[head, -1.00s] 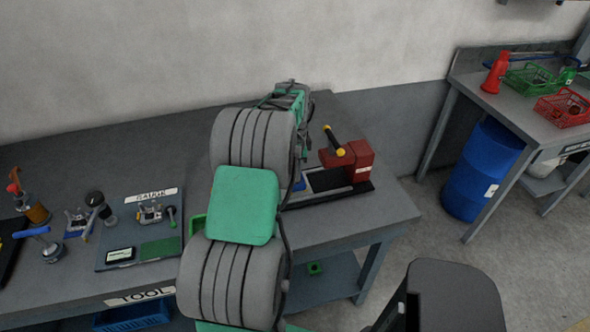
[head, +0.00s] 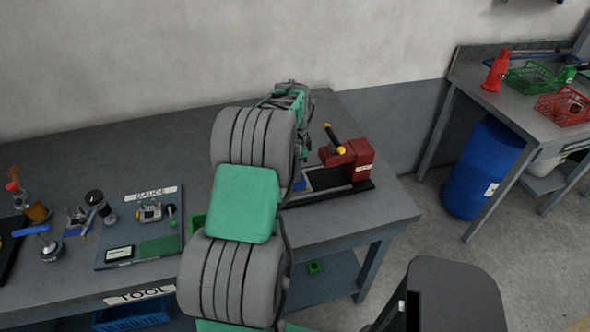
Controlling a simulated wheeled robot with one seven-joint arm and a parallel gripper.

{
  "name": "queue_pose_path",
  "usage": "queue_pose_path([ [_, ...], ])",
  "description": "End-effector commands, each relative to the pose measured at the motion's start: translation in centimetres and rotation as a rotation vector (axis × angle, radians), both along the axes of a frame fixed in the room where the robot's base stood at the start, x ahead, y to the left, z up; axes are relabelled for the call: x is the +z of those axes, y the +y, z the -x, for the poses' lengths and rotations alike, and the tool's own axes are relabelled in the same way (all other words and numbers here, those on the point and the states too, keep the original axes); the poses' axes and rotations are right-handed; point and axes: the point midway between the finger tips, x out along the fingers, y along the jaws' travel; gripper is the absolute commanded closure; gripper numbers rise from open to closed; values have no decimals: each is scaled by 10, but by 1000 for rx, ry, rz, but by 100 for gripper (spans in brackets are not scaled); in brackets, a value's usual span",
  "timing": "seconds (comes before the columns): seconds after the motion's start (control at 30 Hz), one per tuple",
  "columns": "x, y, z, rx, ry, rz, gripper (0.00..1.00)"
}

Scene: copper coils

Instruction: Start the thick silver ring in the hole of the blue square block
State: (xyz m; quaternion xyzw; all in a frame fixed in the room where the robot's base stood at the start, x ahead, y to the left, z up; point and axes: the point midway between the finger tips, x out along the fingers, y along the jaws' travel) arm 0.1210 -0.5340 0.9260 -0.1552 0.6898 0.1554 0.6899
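My arm, with grey and green links, reaches over the bench and covers the middle of the view. My gripper is hidden behind my arm's end, so its fingers and anything in them do not show. I cannot see the thick silver ring or the hole.
A red press-like machine (head: 345,160) with a black and yellow handle stands on the bench (head: 355,222), right of my arm. Gauges and a tray (head: 120,233) lie at left. A blue barrel (head: 482,170) and a black stool (head: 455,290) stand at right.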

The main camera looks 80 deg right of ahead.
Motion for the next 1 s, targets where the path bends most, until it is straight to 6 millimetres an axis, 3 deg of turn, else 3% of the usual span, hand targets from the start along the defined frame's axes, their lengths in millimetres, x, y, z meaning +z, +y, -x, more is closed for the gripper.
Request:
queue_pose_path([
  [0.07, 0, 0, 0, 0, 0, 1, 100],
  [0.1, 0, 0, 0, 0, 0, 1, 72],
  [0.4, 0, 0, 0, 0, 0, 0, 48],
  [0.57, 0, 0, 0, 0, 0, 0, 48],
  [0.83, 0, 0, 0, 0, 0, 0, 27],
  [1.0, 0, 0, 0, 0, 0, 0, 27],
])
